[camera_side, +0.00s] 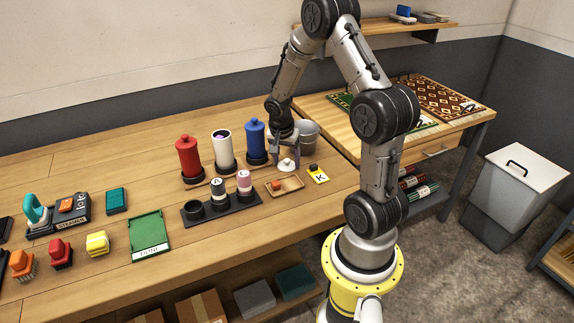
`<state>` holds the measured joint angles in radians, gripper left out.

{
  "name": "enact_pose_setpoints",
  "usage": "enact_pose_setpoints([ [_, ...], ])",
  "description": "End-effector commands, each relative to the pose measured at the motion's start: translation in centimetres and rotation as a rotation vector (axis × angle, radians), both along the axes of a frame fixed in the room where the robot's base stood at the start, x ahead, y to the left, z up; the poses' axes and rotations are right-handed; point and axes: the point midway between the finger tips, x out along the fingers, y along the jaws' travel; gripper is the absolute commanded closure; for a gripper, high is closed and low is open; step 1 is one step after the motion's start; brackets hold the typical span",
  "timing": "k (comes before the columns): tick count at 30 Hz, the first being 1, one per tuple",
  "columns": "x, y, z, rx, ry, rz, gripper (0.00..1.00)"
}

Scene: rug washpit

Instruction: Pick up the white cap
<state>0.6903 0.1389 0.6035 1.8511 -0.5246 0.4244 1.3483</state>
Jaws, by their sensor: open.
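The white cap (287,166) is a small domed lid with a knob, on the wooden table close to the small wooden tray. My gripper (284,154) is right above the white cap, pointing down, with its fingers around or just over the knob; I cannot tell if they touch it. The jaws are open. The white cylinder (222,146) stands without a lid between the red canister (188,156) and the blue canister (256,140), which both have lids on.
A dark rack (223,207) holds lettered bottles.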

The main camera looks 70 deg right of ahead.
Motion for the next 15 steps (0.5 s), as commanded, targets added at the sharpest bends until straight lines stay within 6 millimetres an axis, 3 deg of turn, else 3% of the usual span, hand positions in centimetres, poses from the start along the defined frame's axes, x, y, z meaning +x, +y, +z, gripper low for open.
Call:
enact_pose_setpoints([
  [3,0.0,0.01,0.02,0.0,0.0,0.0,0.29],
  [15,-0.01,0.05,-0.02,0.001,0.001,0.001,1.0],
])
